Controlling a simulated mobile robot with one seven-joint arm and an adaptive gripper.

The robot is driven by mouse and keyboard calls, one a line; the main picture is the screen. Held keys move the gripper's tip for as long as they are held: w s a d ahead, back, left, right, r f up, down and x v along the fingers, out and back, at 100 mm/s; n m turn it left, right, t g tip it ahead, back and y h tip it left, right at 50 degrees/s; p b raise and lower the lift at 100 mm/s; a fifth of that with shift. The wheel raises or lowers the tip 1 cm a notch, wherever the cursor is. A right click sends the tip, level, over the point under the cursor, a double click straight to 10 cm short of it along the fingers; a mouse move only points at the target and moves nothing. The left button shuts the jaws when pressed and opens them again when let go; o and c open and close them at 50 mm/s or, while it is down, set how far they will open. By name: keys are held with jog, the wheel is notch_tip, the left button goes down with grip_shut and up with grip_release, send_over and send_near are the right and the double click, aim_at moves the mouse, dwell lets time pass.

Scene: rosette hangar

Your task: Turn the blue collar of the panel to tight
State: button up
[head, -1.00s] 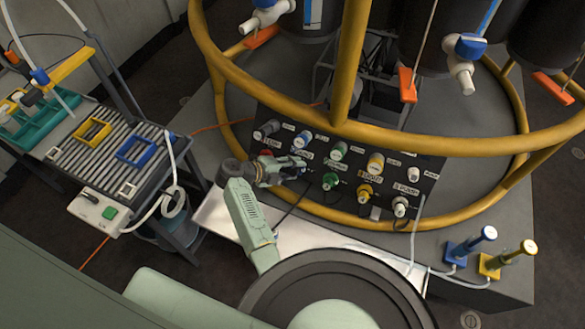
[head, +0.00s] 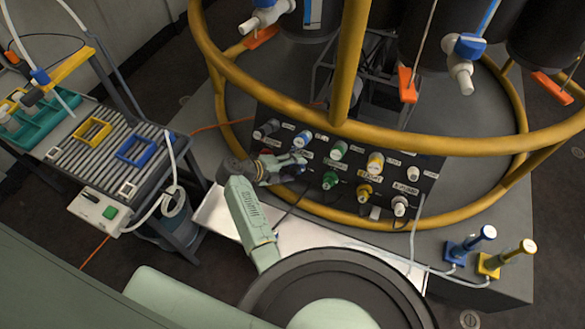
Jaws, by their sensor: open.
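The dark panel (head: 313,210) stands inside the yellow ring frame, with two rows of coloured fittings and small labels. A blue-ringed fitting with a white cap (head: 303,139) shows in the upper row. My gripper (head: 300,164) is open at the left part of the lower row, just below that blue fitting. A small dark blue part (head: 293,171) shows at the fingers, mostly covered by them. I cannot tell whether the fingers touch it. Marks showing how tight a collar is are too small to read.
A green fitting (head: 330,180) sits just right of my gripper, with a yellow one (head: 365,191) and a white one (head: 400,205) further right. The yellow rail (head: 390,138) passes above the panel. A white tray (head: 310,242) lies below it.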

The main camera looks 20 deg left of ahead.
jog(key=v, duration=1.2)
jog(key=shift+f, duration=0.1)
dwell(0.4)
